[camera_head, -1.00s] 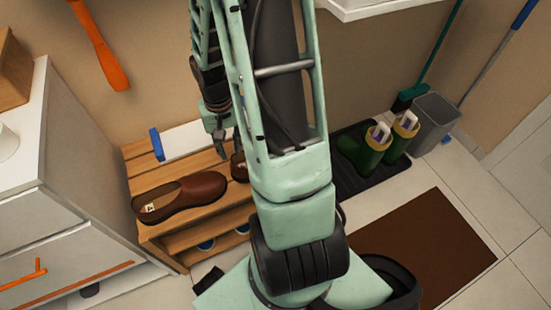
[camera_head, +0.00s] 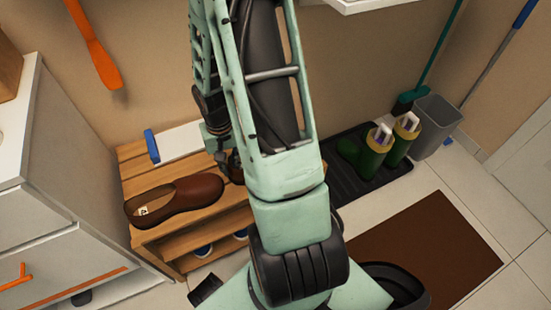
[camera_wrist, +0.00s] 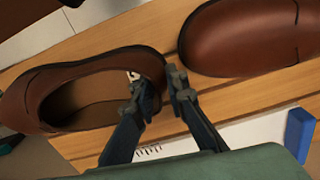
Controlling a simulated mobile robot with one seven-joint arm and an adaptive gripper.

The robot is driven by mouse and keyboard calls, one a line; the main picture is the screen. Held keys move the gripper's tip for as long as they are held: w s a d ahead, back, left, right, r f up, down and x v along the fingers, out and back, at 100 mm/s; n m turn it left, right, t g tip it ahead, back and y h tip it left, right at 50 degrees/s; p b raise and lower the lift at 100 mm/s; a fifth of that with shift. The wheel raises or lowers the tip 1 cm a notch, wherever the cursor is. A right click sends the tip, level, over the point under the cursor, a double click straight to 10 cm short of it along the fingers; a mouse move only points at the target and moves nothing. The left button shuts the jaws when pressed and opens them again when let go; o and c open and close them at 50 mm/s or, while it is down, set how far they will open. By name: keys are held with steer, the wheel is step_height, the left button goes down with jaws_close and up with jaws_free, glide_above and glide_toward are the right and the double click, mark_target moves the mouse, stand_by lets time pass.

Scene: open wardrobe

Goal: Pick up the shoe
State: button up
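A brown leather shoe (camera_wrist: 75,100) lies on the slatted wooden rack (camera_wrist: 255,97), its heel end at my gripper (camera_wrist: 163,88) in the wrist view. The gripper is open around the heel rim: one finger appears inside the shoe opening, the other just outside the heel. Contact cannot be told. In the head view my arm hides nearly all of this shoe. A second brown shoe (camera_head: 180,198) lies on the rack's left part, toe to the right; its toe (camera_wrist: 240,38) shows at the upper right of the wrist view.
A white panel with a blue end (camera_head: 152,146) lies at the rack's back. More shoes (camera_head: 204,251) sit on the lower shelf. A white cabinet (camera_head: 50,190) stands close on the left. Green boots (camera_head: 372,160) on a black tray, a grey bin (camera_head: 436,125) and a brown mat (camera_head: 430,240) are right.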

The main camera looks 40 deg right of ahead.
jaws_close()
steer(key=shift+r, duration=0.1)
